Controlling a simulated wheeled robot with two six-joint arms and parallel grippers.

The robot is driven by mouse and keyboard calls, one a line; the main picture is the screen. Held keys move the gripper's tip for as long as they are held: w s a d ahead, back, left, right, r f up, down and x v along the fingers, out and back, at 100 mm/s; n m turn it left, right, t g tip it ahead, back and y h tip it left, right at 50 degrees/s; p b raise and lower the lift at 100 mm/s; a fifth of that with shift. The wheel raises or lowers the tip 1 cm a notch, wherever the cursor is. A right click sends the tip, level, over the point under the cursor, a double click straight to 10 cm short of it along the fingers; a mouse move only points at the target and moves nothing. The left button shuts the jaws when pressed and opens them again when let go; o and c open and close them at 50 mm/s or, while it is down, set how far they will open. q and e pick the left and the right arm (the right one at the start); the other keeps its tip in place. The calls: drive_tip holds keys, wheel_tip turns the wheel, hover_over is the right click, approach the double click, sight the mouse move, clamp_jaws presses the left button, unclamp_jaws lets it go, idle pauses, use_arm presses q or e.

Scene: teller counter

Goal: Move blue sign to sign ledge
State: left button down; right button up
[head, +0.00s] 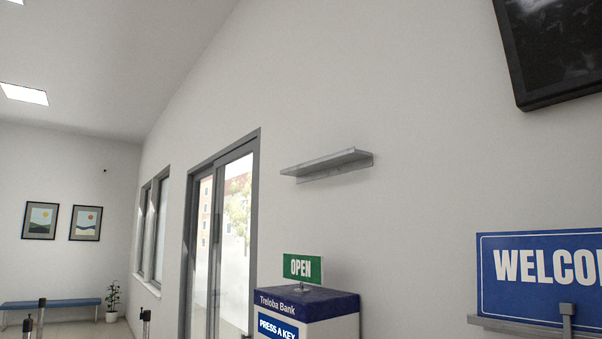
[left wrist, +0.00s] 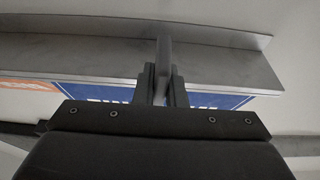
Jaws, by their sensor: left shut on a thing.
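The blue sign (head: 540,270) with white letters reading WELCO and a pale border is cut off by the right edge of the head view. A grey upright stem (head: 567,312) shows in front of it. In the left wrist view my left gripper (left wrist: 163,80) is shut on a grey stem, with part of the blue sign (left wrist: 98,92) behind it. The rest of the sign is hidden there by the gripper and a grey plate. A bare grey wall ledge (head: 325,162) is mid-wall in the head view. My right gripper is out of view.
A grey shelf edge (head: 510,326) runs along the blue sign's bottom. A kiosk (head: 310,306) with a green OPEN sign (head: 302,267) stands below the bare ledge. A dark screen (head: 555,55) hangs at upper right. The wall between is clear.

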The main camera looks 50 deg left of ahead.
use_arm(q)
drive_tip(key=c, duration=0.9)
unclamp_jaws()
drive_tip(key=shift+s, duration=0.1)
drive_tip(key=shift+p+v, duration=1.05)
drive_tip(key=shift+v, duration=3.4)
